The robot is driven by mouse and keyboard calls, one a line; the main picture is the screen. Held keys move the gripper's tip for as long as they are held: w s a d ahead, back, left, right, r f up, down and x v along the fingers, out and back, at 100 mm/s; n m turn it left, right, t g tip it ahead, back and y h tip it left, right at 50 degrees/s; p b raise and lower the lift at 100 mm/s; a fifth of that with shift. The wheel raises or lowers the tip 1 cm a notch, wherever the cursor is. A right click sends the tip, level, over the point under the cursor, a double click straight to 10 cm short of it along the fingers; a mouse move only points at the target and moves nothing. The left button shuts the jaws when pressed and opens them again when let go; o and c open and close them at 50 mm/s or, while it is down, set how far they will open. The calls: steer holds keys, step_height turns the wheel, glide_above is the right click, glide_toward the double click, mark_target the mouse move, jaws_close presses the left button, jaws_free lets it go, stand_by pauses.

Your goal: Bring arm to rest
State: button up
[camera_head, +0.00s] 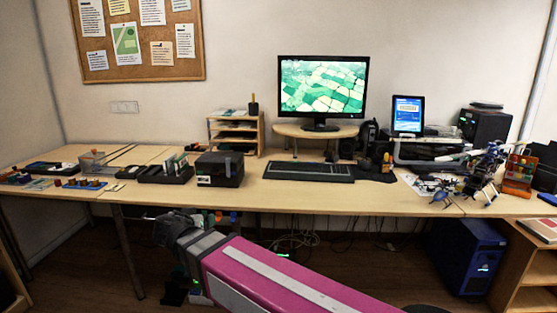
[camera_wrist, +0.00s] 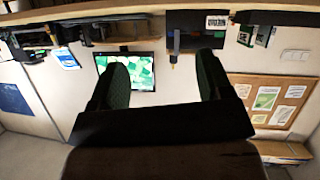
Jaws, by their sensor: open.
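My arm, with its pink link (camera_head: 290,275), reaches from the lower right of the head view to the left, in front of the desk's front edge. My gripper (camera_head: 150,218) is at its far end, just below the desk edge, small and dark there. In the wrist view, which is upside down, the two dark fingers of my gripper (camera_wrist: 161,80) stand well apart. Nothing is between them but the distant wall and part of the monitor (camera_wrist: 140,70). My gripper is open and empty, touching nothing that I can see.
The long desk (camera_head: 230,197) crosses the view, with a monitor (camera_head: 322,88), keyboard (camera_head: 308,171), black box (camera_head: 219,168) and small robot model (camera_head: 488,165). A blue computer case (camera_head: 466,258) and hanging cables (camera_head: 295,240) are below. Open floor (camera_head: 100,260) lies at lower left.

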steer(key=w+d+f+g+h, duration=0.1)
steer(key=w+d+f+g, duration=0.1)
steer(key=d+f, duration=0.35)
steer(key=w+d+f+g, duration=0.2)
steer(key=d+f+g, duration=0.1)
steer(key=d, duration=0.6)
steer(key=w+d+f+g+h, duration=0.1)
steer(key=w+d+f+g, duration=0.2)
steer(key=d, duration=0.4)
steer(key=s+d+f+g+y, duration=0.2)
steer(key=d+f, duration=0.4)
steer(key=d, duration=0.5)
steer(key=s+d+f+g+y, duration=0.2)
steer(key=d+f, duration=0.4)
steer(key=d, duration=0.6)
steer(key=shift+s+f+n+g+y, duration=0.4)
steer(key=shift+s+y, duration=0.1)
steer(key=shift+s, duration=0.25)
steer(key=shift+d, duration=0.1)
